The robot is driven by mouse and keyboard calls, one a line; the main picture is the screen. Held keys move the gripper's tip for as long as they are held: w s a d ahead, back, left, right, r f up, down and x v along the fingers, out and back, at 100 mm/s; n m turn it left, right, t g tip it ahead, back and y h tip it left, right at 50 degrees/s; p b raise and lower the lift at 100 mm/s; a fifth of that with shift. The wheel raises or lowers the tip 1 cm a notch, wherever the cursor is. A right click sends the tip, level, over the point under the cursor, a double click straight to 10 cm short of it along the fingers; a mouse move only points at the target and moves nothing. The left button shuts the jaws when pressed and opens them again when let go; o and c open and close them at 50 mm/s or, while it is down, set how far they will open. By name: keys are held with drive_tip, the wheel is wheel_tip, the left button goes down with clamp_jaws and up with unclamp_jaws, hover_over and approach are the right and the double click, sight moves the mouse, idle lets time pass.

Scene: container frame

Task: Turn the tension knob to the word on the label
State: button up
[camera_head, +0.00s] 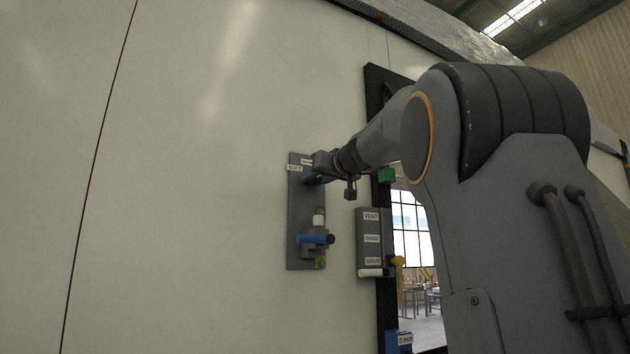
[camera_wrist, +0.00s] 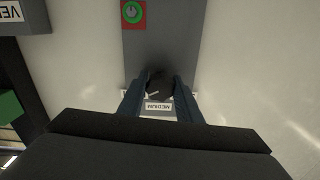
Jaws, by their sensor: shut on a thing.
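The dark round tension knob (camera_wrist: 160,84) is on a grey panel (camera_head: 305,205) on the pale wall. My gripper (camera_head: 315,179) is at the panel's upper part. In the wrist view its two blue fingers are shut on the knob's sides. A short white mark on the knob points to the lower left, toward the upside-down MEDIUM label (camera_wrist: 158,106) but not squarely at it. Two other white labels are partly hidden behind the fingers. The head view shows a SOFT label (camera_head: 295,168) at the panel's left edge. The knob is hidden there by my gripper.
Below on the panel are a red-and-green round part (camera_wrist: 133,13) and a blue cylinder (camera_head: 313,239). To the right is a grey box (camera_head: 370,245) with VENT and SERVE labels, beside a dark-framed opening. The wall at left is clear.

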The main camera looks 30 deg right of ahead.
drive_tip(key=m+b, duration=0.1)
drive_tip(key=m, duration=0.4)
drive_tip(key=shift+b, duration=0.3)
drive_tip(key=m, duration=0.6)
drive_tip(key=shift+m, duration=0.3)
drive_tip(key=o, duration=1)
drive_tip(key=shift+o, duration=0.2)
drive_tip(key=shift+s, duration=0.15)
drive_tip(key=s+b, duration=0.3)
drive_tip(key=s, duration=0.4)
drive_tip(key=shift+s+d, duration=0.15)
drive_tip(key=shift+s, duration=0.15)
